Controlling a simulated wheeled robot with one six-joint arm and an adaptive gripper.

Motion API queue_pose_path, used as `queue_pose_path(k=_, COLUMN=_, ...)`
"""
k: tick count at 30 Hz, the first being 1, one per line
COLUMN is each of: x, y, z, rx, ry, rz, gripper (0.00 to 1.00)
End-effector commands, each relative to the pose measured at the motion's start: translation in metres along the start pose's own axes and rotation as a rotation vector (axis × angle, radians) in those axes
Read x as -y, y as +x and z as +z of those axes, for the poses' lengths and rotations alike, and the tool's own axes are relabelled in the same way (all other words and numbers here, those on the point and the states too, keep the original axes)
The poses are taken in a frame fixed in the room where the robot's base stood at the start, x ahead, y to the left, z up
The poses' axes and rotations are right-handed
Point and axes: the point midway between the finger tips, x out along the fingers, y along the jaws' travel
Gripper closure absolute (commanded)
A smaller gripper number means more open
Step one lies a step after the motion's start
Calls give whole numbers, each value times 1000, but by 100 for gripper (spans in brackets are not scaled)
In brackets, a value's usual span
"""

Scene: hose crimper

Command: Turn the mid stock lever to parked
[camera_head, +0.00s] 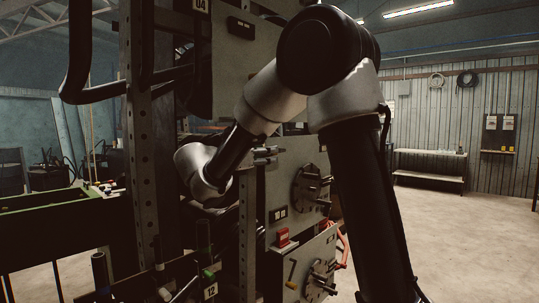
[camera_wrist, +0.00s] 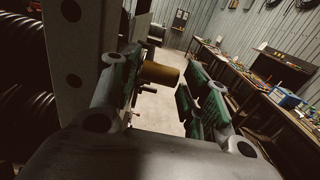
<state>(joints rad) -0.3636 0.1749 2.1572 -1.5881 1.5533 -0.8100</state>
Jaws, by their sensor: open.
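My gripper (camera_wrist: 165,96) is open in the wrist view, with green pads on both fingers. A brass-coloured cylinder (camera_wrist: 161,74) shows between the fingertips, nearer the left finger. Whether it touches that finger, and whether it belongs to the mid stock lever, I cannot tell. In the head view my arm reaches in beside the machine, and my gripper is not clearly visible there. No lever can be picked out for sure as the mid stock one.
A perforated steel post (camera_head: 145,150) stands close left; it fills the left of the wrist view too. Round plates with pegs (camera_head: 311,187) stick out of the machine's panels. A bent black pipe (camera_head: 95,95) juts out at upper left. Open floor (camera_head: 470,225) lies to the right.

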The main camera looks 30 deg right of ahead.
Motion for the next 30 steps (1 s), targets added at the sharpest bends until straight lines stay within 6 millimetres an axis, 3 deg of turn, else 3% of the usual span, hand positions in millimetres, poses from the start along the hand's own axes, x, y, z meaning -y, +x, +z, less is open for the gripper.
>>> queue_pose_path(k=6, x=0, y=25, z=0, rx=0, ry=0, rz=-1, gripper=54)
queue_pose_path(k=15, x=0, y=28, z=0, rx=0, ry=1, rz=2, gripper=54)
queue_pose_path(k=23, x=0, y=28, z=0, rx=0, ry=1, rz=1, gripper=99)
queue_pose_path(k=30, x=0, y=28, z=-2, rx=-1, ry=0, rz=1, gripper=100)
